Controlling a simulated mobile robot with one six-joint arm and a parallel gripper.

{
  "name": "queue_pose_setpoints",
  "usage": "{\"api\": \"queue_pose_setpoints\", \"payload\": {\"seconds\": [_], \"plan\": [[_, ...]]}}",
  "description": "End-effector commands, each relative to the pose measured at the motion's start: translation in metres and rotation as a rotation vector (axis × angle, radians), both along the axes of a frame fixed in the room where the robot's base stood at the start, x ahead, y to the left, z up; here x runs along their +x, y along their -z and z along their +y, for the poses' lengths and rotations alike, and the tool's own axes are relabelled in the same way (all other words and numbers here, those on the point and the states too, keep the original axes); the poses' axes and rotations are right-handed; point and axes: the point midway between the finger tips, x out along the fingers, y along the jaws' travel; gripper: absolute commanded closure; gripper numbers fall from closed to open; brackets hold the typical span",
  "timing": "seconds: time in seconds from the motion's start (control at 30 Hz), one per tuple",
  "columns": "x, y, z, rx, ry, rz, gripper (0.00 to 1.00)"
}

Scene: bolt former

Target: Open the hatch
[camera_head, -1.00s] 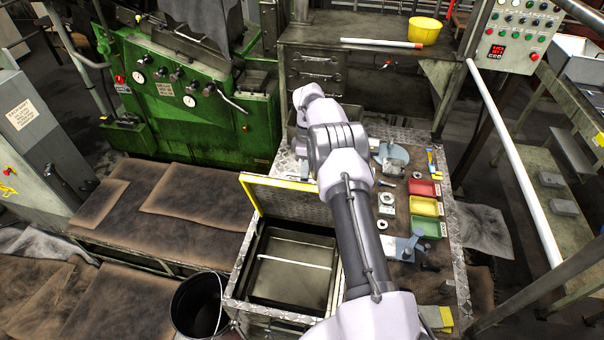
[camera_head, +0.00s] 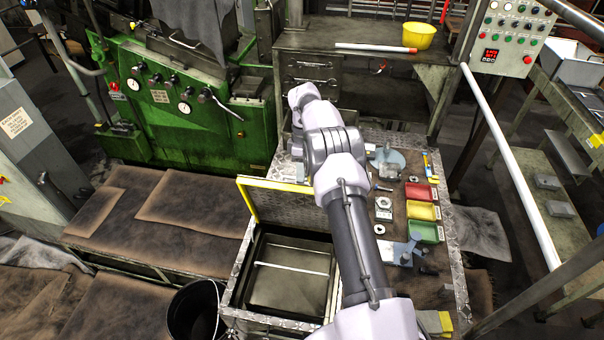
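The hatch (camera_head: 290,199) is a diamond-plate lid with a yellow edge on the metal workbench. It stands raised at the far side of a square opening. The open compartment (camera_head: 290,272) below it is dark inside, with a pale rod or bar lying across it. My arm reaches over the bench to the right of the opening and passes in front of the lid's right end. My gripper is not visible; the arm's far links hide that end or it lies behind them.
Tools, washers and red, yellow and green trays (camera_head: 422,212) cover the bench right of my arm. A black bucket (camera_head: 196,312) stands at the front left. A green machine (camera_head: 190,100) and a control panel (camera_head: 512,35) stand behind. Brown mats (camera_head: 130,262) lie left.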

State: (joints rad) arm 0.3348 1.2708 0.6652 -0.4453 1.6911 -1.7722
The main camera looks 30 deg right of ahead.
Motion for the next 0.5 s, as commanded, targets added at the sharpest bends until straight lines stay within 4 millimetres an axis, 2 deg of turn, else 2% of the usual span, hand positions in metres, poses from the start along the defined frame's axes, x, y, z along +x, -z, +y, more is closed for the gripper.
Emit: {"api": "queue_pose_setpoints", "payload": {"seconds": [0.1,0.23,0.33,0.5], "plan": [[0.006,-0.025,-0.004,-0.001,0.002,-0.004,0.67],[0.009,-0.049,-0.007,-0.001,0.001,-0.002,0.67],[0.009,-0.056,-0.008,0.0,0.0,-0.002,0.67],[0.009,-0.057,-0.008,0.0,0.001,-0.001,0.67]]}}
